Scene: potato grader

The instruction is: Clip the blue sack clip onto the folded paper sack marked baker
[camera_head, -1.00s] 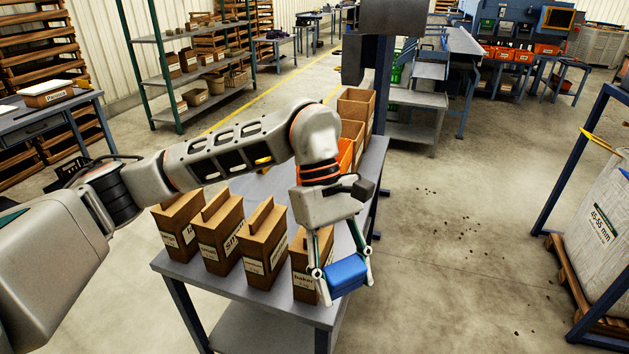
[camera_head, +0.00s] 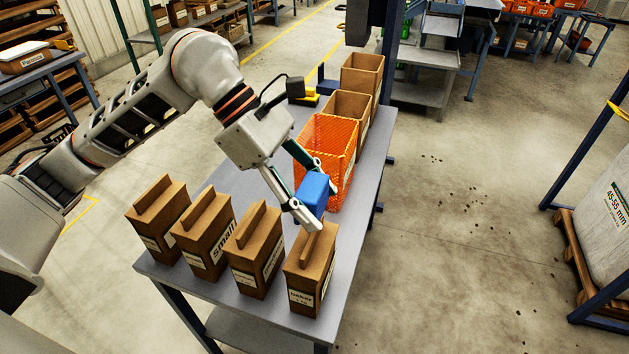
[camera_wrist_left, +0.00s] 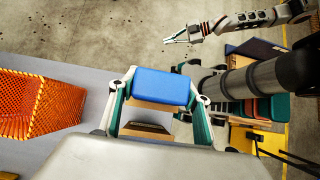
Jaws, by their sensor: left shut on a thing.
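The blue sack clip (camera_head: 313,192) is held between the fingertips of my left gripper (camera_head: 315,196), which is shut on it. The clip also fills the middle of the left wrist view (camera_wrist_left: 161,86). The folded paper sack marked baker (camera_head: 308,272) stands upright at the right end of the front row, its folded top ridge facing up. The clip is above and behind this sack in the head view and looks apart from it. One fingertip overlaps the sack's top edge in the picture. My right gripper (camera_wrist_left: 182,36) shows small at the top of the left wrist view; its opening is unclear.
Three other folded sacks (camera_head: 258,251) stand left of the baker sack on the grey table (camera_head: 345,247). An orange mesh basket (camera_head: 328,150) and open brown boxes (camera_head: 362,76) stand behind. The table's right strip is bare.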

